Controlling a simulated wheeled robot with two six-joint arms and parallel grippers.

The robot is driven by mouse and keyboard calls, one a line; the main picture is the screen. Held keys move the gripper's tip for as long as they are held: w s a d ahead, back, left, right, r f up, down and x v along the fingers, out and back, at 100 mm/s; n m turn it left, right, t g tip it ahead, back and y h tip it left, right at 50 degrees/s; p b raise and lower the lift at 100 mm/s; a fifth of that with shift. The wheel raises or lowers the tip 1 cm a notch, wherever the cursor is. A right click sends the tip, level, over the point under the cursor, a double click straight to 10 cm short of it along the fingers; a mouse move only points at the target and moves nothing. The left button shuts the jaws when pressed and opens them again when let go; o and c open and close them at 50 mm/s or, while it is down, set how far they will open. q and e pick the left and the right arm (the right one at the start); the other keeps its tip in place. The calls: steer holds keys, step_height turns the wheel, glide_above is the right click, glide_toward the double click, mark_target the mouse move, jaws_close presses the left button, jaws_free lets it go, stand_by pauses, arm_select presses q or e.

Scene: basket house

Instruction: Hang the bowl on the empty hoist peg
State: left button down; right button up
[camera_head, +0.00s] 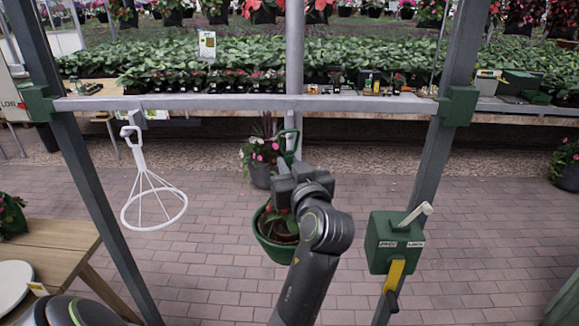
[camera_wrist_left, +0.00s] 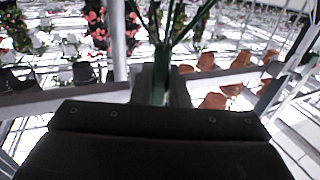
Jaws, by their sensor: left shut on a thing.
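The bowl (camera_head: 268,248) is a dark green hanging pot with a leafy plant in it, partly hidden behind my left arm. Its green hook (camera_head: 287,143) rises above the gripper and stands just below the grey crossbar (camera_head: 220,103). My left gripper (camera_head: 290,174) is shut on the green hanger below the hook; the green stem also shows between the jaws in the left wrist view (camera_wrist_left: 162,78). A white wire hanger (camera_head: 150,195) with a ring hangs from a peg at the crossbar's left end. My right gripper is not in view.
A green hoist box (camera_head: 394,241) with a grey lever and yellow handle is on the right post (camera_head: 430,150). The left post (camera_head: 90,170) slants down past a wooden table (camera_head: 50,245). A potted flower (camera_head: 262,160) stands behind on the brick floor. Plant benches line the back.

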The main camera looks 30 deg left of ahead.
arm_select(q)
steer(key=shift+r, duration=0.1)
steer(key=shift+w+a, duration=0.45)
steer(key=shift+w, duration=0.3)
steer(key=shift+w+a, duration=0.45)
steer(key=shift+w, duration=0.25)
steer(key=shift+w+a, duration=0.4)
steer(key=shift+w, duration=0.2)
steer(key=shift+f, duration=0.2)
steer(key=shift+w+f+b, duration=0.1)
steer(key=shift+f+b, duration=0.55)
